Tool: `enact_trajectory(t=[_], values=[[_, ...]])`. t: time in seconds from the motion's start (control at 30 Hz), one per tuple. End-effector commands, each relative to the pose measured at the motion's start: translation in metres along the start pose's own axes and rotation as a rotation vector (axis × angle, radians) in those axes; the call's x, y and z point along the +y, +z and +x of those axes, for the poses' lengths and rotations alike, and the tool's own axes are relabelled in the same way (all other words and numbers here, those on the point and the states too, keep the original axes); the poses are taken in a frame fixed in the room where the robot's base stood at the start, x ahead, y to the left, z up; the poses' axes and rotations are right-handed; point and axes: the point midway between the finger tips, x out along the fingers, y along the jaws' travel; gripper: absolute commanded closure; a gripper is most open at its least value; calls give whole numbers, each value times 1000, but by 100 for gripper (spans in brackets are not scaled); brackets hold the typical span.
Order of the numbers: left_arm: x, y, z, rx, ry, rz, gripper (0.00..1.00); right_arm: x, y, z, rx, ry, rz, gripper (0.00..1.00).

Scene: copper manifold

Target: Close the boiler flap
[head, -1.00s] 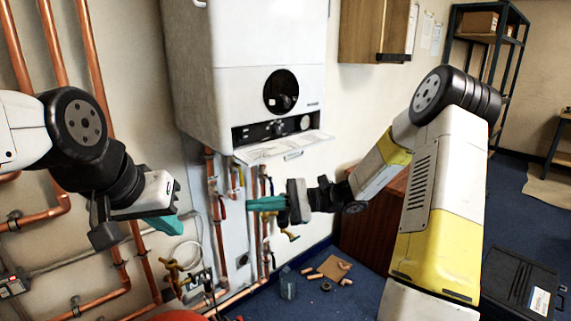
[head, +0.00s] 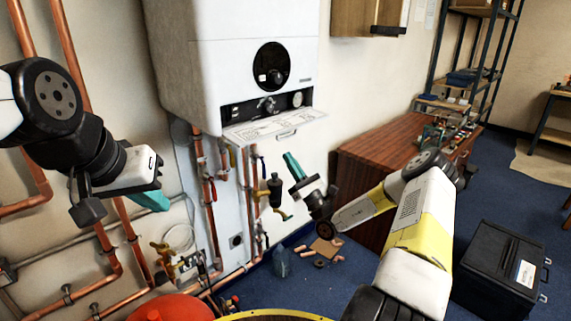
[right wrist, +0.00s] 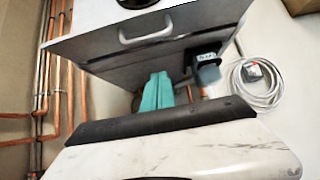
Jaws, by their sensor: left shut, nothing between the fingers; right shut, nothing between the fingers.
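The white boiler (head: 235,60) hangs on the wall. Its flap (head: 275,128) is open and sticks outward below the control panel, with a handle at its front edge. My right gripper (head: 292,163) is shut and empty, below the flap and a little to its right, with its teal fingers pointing up. In the right wrist view the gripper's fingers (right wrist: 157,95) rise towards the dark underside of the flap (right wrist: 190,45), whose handle shows above; I cannot tell if they touch. My left gripper (head: 152,200) is shut and empty at the left, well away from the boiler.
Copper pipes and valves (head: 210,190) run down the wall under the boiler. A brown cabinet (head: 350,190) stands right of them, with small parts on top. A black case (head: 500,270) and loose fittings lie on the blue floor. A red round object (head: 170,308) is at the bottom.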

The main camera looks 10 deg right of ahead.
Motion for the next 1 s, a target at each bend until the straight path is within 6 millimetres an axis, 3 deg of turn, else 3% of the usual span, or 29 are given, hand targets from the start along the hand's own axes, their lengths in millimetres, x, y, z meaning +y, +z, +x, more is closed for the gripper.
enact_trajectory(t=[0.1,0.27,0.53,1.0], values=[[0,0,0,0,0,0,100,1,1,28,-2,4,-2,100],[0,0,0,0,0,0,100,1,3,57,-1,3,-2,100],[0,0,0,0,0,0,100,0,34,42,1,2,-1,100],[0,0,0,0,0,0,100,0,38,41,2,2,-1,100]])
